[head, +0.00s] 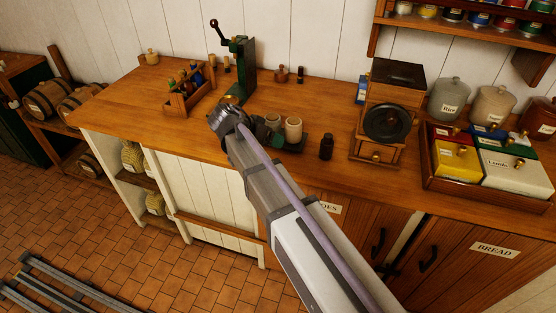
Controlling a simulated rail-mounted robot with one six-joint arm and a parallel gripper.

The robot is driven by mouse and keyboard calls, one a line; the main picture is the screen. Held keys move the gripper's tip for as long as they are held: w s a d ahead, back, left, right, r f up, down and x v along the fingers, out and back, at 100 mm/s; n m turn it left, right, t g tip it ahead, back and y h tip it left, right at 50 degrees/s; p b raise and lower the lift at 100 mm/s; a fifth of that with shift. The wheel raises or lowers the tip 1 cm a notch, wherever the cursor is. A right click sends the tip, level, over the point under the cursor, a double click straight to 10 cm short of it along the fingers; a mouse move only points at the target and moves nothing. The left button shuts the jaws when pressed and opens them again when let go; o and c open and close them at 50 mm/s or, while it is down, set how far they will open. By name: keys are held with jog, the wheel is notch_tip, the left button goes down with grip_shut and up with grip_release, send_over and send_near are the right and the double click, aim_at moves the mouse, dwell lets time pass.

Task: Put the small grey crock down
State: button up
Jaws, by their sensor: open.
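A small greyish crock (273,120) stands upright on the counter side of my gripper, beside a cream-coloured cup-like crock (293,129). A dark green tray (297,146) shows under or just in front of them; I cannot tell whether the grey crock rests on it. My gripper (269,134) is dark and small in the head view, open, and close beside the grey crock. Its fingers and the crock's lower part overlap, so I cannot tell whether they touch.
A dark bottle (326,147) and a coffee grinder (387,123) stand to the right. A green hand-cranked device (242,66) and a wooden caddy (189,98) stand to the left. The far left counter is mostly clear.

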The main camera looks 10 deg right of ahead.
jog(key=s+d+f+n+y, duration=0.1)
jog(key=s+n+y, duration=0.2)
jog(key=s, duration=0.4)
jog(key=s+d+f+n+g+y, duration=0.1)
jog(key=s+f+n+y, duration=0.1)
jog(key=s, duration=0.5)
jog(key=s+d+f+n+g+y, duration=0.1)
jog(key=s+f+n+y, duration=0.1)
jog(key=s+n+y, duration=0.2)
jog(key=s, duration=0.3)
jog(key=shift+d+f+n, duration=0.25)
jog(key=shift+d+n, duration=0.15)
